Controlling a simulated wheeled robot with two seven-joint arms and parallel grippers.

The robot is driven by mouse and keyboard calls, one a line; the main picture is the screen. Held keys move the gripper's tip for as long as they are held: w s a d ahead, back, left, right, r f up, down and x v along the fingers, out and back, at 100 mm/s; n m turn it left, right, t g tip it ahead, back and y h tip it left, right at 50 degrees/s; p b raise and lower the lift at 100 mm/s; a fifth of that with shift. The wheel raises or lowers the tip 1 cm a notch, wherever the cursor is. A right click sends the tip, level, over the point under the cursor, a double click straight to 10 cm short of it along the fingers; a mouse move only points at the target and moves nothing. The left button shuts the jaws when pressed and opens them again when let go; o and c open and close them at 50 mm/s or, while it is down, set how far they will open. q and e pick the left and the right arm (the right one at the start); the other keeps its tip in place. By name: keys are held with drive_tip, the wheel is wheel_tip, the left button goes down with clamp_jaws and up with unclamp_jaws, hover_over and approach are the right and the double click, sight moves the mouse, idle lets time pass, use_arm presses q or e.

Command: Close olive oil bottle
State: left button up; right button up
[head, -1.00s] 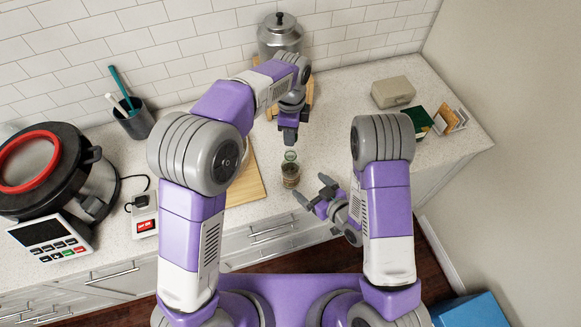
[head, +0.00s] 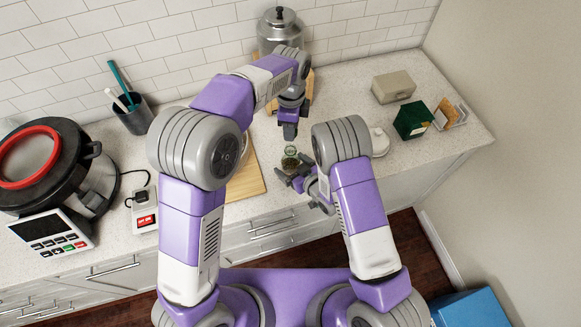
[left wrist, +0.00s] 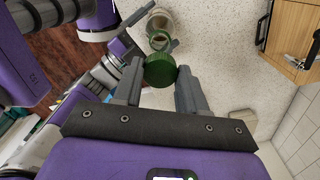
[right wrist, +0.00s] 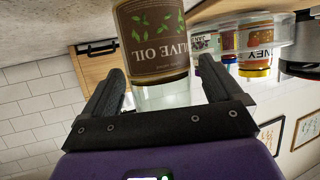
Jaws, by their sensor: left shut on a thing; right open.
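The olive oil bottle (head: 290,158) stands on the counter below my left gripper. Its clear glass neck is uncovered. My left gripper (head: 290,134) is shut on a green cap (left wrist: 160,70), held above the bottle; in the left wrist view the bottle mouth (left wrist: 160,40) lies just beyond the cap, apart from it. My right gripper (head: 294,174) is open at the bottle's near side. In the right wrist view the brown olive oil label (right wrist: 155,40) shows between its spread fingers; I cannot tell whether they touch the glass.
A wooden board (head: 246,183) lies left of the bottle. A metal canister (head: 280,32) stands behind the arm. A beige box (head: 393,87), a green box (head: 413,120) and a white round item (head: 379,141) are at the right. A cooker (head: 50,165) fills the left counter.

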drive_tip(key=shift+w+a+f, duration=0.2)
drive_tip(key=shift+w+a, duration=0.05)
drive_tip(key=shift+w, duration=0.1)
drive_tip(key=c, duration=1.5)
use_arm(q)
drive_tip(key=shift+f, duration=2.5)
drive_tip(key=shift+f, duration=0.9)
drive_tip(key=shift+f, duration=0.55)
